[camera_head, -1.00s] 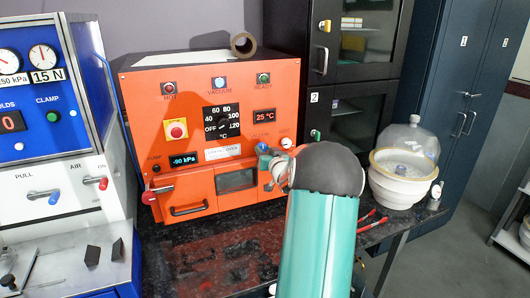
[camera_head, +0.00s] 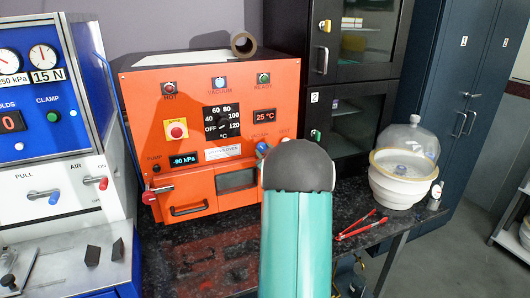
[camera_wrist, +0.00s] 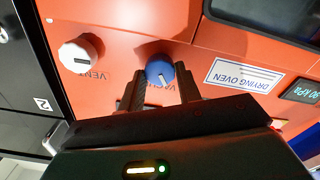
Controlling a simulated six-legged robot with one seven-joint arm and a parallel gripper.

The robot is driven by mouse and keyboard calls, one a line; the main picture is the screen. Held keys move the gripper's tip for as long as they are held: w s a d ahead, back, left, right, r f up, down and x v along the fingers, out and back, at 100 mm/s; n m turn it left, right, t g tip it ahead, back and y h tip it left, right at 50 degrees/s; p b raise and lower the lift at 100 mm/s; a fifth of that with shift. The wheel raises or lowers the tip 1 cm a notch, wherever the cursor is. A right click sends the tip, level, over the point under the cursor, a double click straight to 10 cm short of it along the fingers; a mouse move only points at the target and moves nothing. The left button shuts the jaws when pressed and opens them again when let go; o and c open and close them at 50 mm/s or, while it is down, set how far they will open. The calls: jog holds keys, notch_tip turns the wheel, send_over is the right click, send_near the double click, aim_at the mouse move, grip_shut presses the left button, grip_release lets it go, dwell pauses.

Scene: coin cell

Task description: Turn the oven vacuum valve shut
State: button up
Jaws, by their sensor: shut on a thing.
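The drying oven (camera_head: 190,150) is an orange box on a dark bench, with a pump display reading -90 kPa. Its blue vacuum knob (camera_wrist: 159,68) has a white index line; its label is partly covered. In the wrist view, my gripper (camera_wrist: 160,78) has one dark finger on each side of this knob and is shut on it. A white knob marked VENT (camera_wrist: 82,53) sits beside it on the panel, apart from the fingers. In the head view, the blue knob (camera_head: 262,148) shows just left of my arm, which hides my gripper and the white knob.
Red tongs (camera_head: 357,226) and a white desiccator with a clear dome (camera_head: 402,175) stand on the bench to the right. A red-handled lever (camera_head: 149,197) juts from the oven's lower left. A blue and white press (camera_head: 50,130) stands at the left.

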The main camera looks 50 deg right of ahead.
jog(key=n, duration=1)
jog(key=shift+f+n, duration=0.1)
jog(key=shift+n, duration=0.2)
dwell(0.4)
jog(key=o, duration=1)
jog(key=shift+s, duration=0.1)
